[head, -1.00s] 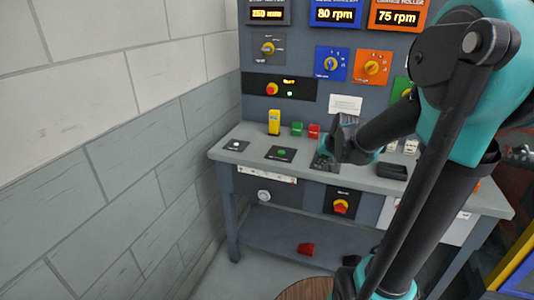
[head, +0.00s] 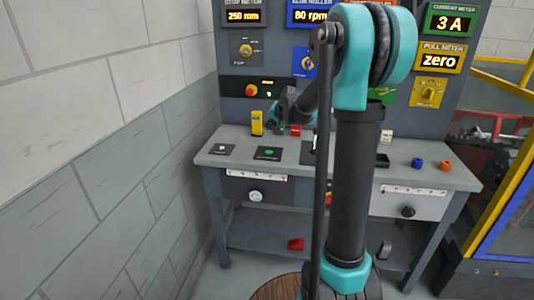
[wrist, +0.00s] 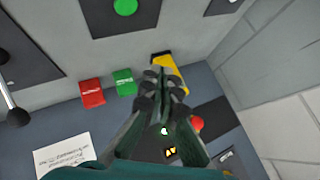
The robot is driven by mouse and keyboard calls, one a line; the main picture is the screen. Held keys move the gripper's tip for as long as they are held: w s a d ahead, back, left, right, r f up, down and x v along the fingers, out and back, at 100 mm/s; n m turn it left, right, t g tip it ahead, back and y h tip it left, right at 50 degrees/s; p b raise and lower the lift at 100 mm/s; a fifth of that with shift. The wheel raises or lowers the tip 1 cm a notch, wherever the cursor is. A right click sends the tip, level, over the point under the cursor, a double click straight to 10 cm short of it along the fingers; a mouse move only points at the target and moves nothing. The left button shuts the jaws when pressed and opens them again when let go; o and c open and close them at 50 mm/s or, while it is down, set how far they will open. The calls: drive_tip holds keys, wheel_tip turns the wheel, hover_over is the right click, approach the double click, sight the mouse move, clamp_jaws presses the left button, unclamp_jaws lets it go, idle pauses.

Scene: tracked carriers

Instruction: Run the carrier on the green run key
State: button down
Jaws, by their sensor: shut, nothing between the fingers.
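A small green block (wrist: 124,82) stands beside a red block (wrist: 92,93) at the back of the bench. In the head view the red block (head: 295,131) shows and the green one is largely behind my gripper. A round green button (head: 268,153) sits on a black plate on the bench top; it also shows in the wrist view (wrist: 125,7). I cannot tell which green piece is the run key. My gripper (wrist: 163,76) is shut and empty, beside the green block and the yellow device (wrist: 168,68), apart from the green button.
The yellow device (head: 257,122) stands at the back left of the bench (head: 235,135). Behind rises a panel with dials, displays and a red knob (head: 251,90). A wall (head: 100,150) closes the left side. Blue (head: 418,163) and orange (head: 446,166) pieces lie at the right.

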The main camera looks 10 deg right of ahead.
sight(270, 153)
drive_tip(key=shift+f, duration=4.45)
drive_tip(key=shift+f, duration=0.15)
drive_tip(key=shift+f, duration=0.25)
drive_tip(key=shift+f, duration=0.5)
drive_tip(key=shift+r, duration=0.1)
idle(2.1)
drive_tip(key=shift+r, duration=0.85)
